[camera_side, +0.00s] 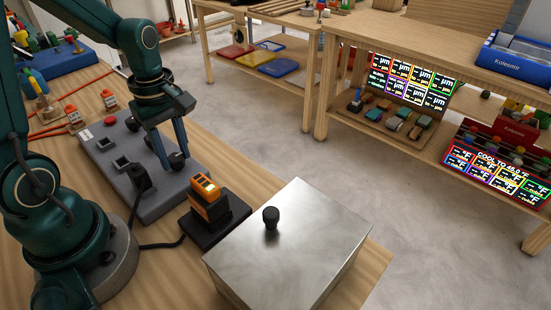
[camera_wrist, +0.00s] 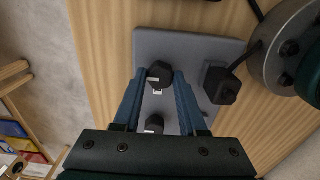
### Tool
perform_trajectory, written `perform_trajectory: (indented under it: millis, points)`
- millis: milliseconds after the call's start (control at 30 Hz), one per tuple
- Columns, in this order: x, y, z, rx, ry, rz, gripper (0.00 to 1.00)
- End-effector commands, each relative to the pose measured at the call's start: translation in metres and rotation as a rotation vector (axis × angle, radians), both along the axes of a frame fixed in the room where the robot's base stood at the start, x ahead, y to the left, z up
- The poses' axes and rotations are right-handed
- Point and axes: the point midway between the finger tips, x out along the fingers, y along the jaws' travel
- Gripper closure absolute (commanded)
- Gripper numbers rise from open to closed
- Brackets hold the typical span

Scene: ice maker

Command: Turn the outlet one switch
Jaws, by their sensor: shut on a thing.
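The grey outlet panel (camera_side: 165,199) lies on the wooden bench and also shows in the wrist view (camera_wrist: 212,50). Two dark round knob switches stand on it. My gripper (camera_side: 174,159) is low over the panel with its blue fingers around the knob at the panel's right side (camera_wrist: 160,73). In the wrist view the gripper (camera_wrist: 159,78) has this knob between its fingertips, with a small white mark facing the palm. The second knob (camera_wrist: 155,123) is nearer the palm, between the fingers but apart from them. No switch label is readable.
A black plug (camera_side: 141,178) with a cable stands in the panel near my gripper; a red button (camera_side: 110,120) is at its far end. An orange-and-black device (camera_side: 206,199) and a metal box (camera_side: 295,245) with a black top knob (camera_side: 271,215) stand to the right.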

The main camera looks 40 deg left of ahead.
Motion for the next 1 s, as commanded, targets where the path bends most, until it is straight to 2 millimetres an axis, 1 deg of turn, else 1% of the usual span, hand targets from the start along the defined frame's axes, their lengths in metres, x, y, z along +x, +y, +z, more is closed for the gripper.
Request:
perform_trajectory:
  millis: [167, 367, 567, 1000]
  points:
    - [0.0001, 0.0000, 0.0004, 0.000, 0.000, -0.021, 1.00]
    - [0.0001, 0.0001, 0.0005, 0.000, 0.000, -0.105, 1.00]
    - [0.0001, 0.0002, 0.0006, 0.000, 0.000, -0.261, 1.00]
    - [0.0001, 0.0003, 0.0008, 0.001, 0.000, -0.677, 1.00]
